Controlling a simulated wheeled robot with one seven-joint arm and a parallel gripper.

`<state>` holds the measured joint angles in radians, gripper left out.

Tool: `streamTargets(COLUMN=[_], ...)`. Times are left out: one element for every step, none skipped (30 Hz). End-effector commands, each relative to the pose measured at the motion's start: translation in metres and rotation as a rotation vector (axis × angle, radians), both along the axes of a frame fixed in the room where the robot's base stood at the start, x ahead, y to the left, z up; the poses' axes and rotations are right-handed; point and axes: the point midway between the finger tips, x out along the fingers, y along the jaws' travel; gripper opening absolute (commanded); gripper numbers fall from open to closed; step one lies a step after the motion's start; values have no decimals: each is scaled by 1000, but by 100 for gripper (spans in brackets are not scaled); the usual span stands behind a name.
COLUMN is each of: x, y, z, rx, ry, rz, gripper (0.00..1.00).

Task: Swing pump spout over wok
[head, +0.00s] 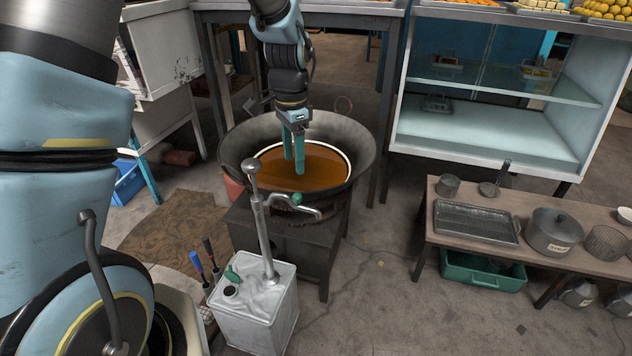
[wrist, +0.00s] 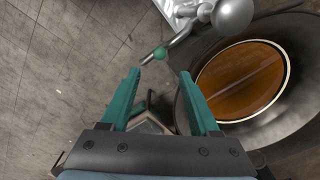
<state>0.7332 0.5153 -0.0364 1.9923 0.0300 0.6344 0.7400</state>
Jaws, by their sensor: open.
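The grey metal pump (head: 261,215) stands upright in a white square tin (head: 256,312). Its bent spout (head: 310,210) carries a green ball (head: 297,198). In the wrist view the spout (wrist: 178,40) points over bare floor, with its tip outside the wok. The wide dark wok (head: 360,152), holding brown liquid (head: 285,172), sits on a dark stand; it also shows in the wrist view (wrist: 300,52). My gripper (head: 298,165) is open and empty, with teal fingers pointing down. In the wrist view the green ball (wrist: 160,53) lies just beyond the gap between my fingertips (wrist: 160,75).
A wooden bench (head: 480,245) at right holds a tray, a lidded pot and a wire basket, with a green crate (head: 484,271) beneath. A glass cabinet (head: 490,120) stands behind it. Red- and blue-handled tools (head: 203,258) stand left of the tin. Floor between stand and bench is clear.

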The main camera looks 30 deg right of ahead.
Motion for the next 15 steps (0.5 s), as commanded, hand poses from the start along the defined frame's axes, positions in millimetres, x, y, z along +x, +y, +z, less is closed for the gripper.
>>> streamTargets(x=[0, 0, 0, -1, -1, -1, -1, -2, -1, -1, -1, -2, -1, -1, -1], y=[-1, -2, -2, -2, -1, -1, -1, -1, -1, -1, -1, -1, -1, -1, -1], z=[-2, -4, -8, -11, -15, -21, -26, -31, -39, -45, -50, -58, -64, -69, -76], rx=[1, 2, 2, 3, 4, 3, 5, 5, 5, 5, 5, 5, 5, 5, 4], ry=[1, 1, 2, 3, 3, 3, 4, 4, 5, 4, 4, 4, 4, 4, 3], rz=[-6, -8, -9, -9, -8, -8, -8, -8, -8, -8, -9, -9, -8, -8, -8], gripper=[62, 62, 62, 62, 62, 62, 62, 62, 62, 62, 62, 62, 62, 62, 62])
